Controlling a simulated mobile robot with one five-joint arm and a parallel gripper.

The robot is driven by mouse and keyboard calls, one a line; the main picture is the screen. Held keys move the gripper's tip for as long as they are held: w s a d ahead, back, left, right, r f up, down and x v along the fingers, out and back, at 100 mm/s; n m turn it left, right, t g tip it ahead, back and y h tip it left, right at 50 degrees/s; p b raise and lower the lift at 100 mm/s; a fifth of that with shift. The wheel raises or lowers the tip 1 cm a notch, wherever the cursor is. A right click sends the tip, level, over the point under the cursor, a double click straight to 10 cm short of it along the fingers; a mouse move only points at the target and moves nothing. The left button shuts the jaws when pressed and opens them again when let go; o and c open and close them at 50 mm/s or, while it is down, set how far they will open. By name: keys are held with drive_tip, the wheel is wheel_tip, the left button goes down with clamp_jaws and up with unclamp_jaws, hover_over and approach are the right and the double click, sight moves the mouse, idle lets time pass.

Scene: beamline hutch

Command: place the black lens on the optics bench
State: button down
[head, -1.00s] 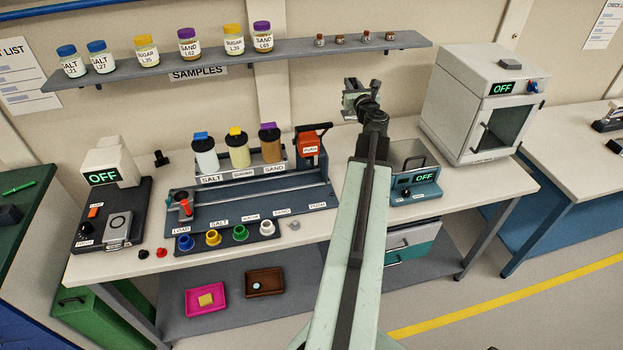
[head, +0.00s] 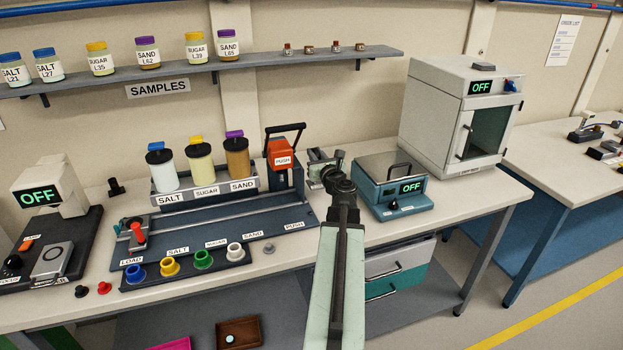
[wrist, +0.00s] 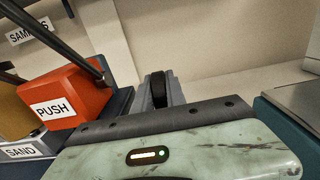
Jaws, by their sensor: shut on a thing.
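My gripper (head: 318,162) is at the back of the middle table, between the orange push press and the teal scale in the head view. In the wrist view its grey jaws (wrist: 172,92) are shut on a dark, rounded thing, seen edge on, which looks like the black lens (wrist: 159,89). Its face is hidden, and the head view is too small to show it clearly. The table at the right (head: 553,172), with several dark fixtures on it, may be the optics bench; no label shows.
The orange press (head: 282,153) stands just left of my gripper, the teal scale (head: 393,207) to its right. A white oven (head: 435,125) stands between the scale and the right table. A shelf of jars (head: 180,75) hangs above. Open floor (head: 480,310) lies at the front right.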

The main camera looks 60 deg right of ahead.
wheel_tip(320, 180, down, 4)
drive_tip(key=b, duration=0.3)
drive_tip(key=shift+b, duration=0.35)
drive_tip(key=shift+r, duration=0.2)
drive_tip(key=shift+f, duration=0.1)
drive_tip(key=c, duration=1.4)
unclamp_jaws()
drive_tip(key=shift+o, duration=0.2)
